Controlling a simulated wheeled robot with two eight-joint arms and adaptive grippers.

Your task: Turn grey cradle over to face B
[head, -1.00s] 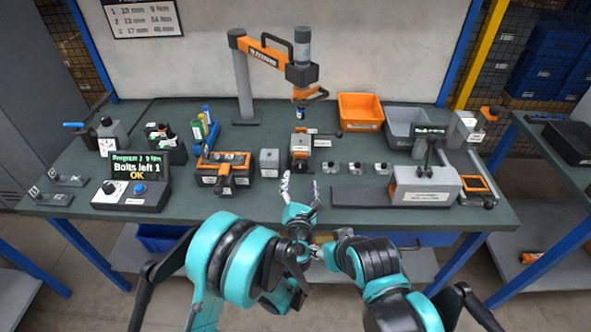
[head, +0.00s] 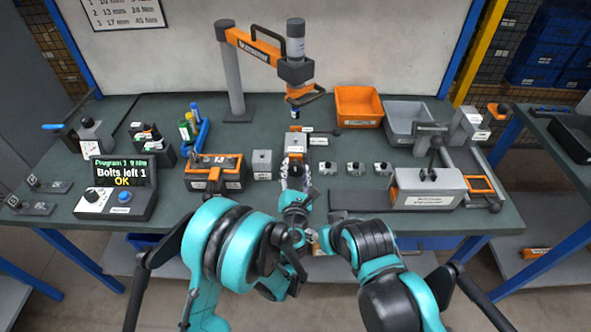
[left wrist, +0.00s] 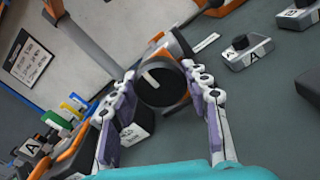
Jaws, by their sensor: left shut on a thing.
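The grey cradle (head: 295,143), with orange parts, stands in the middle of the bench below the hanging tool. Its near end has a round black knob, which shows in the left wrist view (left wrist: 162,86) with a pale bar mark on it. My left gripper (head: 295,170) is at the cradle's near side, its fingers shut on the knob from both sides. The letter on the cradle's upper face cannot be read. My right arm is folded in front of the bench; its gripper (head: 318,240) is small and partly hidden, apart from the cradle.
A grey block (head: 262,164) and an orange-black unit (head: 214,172) stand left of the cradle. Several small grey blocks (head: 354,168) stand to the right, beside a larger grey fixture (head: 430,188). A control box (head: 118,190) reads "Bolts left 1 OK". An orange-armed tool (head: 294,70) hangs above.

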